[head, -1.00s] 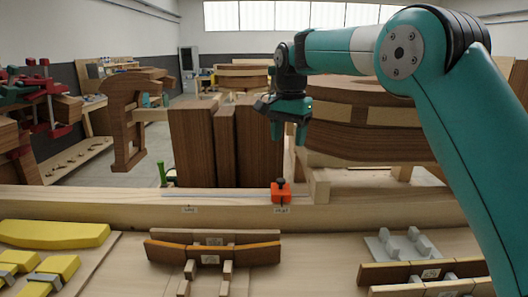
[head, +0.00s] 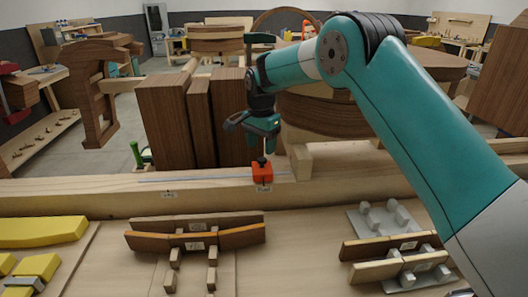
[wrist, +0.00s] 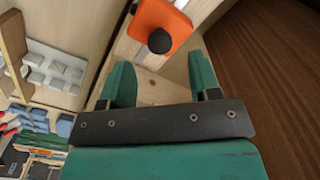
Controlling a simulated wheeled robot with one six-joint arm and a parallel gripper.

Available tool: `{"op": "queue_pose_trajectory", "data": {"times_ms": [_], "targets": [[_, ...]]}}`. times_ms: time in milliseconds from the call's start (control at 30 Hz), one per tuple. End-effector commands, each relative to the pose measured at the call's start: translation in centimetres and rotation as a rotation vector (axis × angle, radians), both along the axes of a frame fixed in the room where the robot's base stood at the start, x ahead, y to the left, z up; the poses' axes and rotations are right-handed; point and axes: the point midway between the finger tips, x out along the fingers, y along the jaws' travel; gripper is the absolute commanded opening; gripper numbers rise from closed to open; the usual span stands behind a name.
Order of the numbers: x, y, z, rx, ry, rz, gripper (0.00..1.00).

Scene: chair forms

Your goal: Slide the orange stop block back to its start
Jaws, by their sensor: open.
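The orange stop block (head: 262,174) with a dark knob on top sits on the wooden rail (head: 110,200), at the right end of a thin line, by a small label. My gripper (head: 258,146) is just above and behind the block in the head view. In the wrist view the block (wrist: 158,27) and its black knob lie just beyond the open fingertips of my gripper (wrist: 160,75), roughly centred between them. Nothing is between the fingers.
Dark wood panels (head: 165,122) stand upright behind the rail. A pale wooden block (head: 300,160) stands right of the stop block. Curved slats in a jig (head: 196,238) and yellow pieces (head: 42,231) lie on the bench in front. The rail left of the block is clear.

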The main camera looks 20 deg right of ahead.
Motion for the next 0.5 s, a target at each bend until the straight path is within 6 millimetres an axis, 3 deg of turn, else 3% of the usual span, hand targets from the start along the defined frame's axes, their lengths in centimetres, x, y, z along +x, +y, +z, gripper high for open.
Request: {"op": "queue_pose_trajectory", "data": {"times_ms": [200, 500], "targets": [[0.0, -0.2, -3.2, 0.000, 0.002, -0.002, 0.57], [0.0, -0.3, -4.6, 0.000, 0.000, -0.003, 0.57]]}}
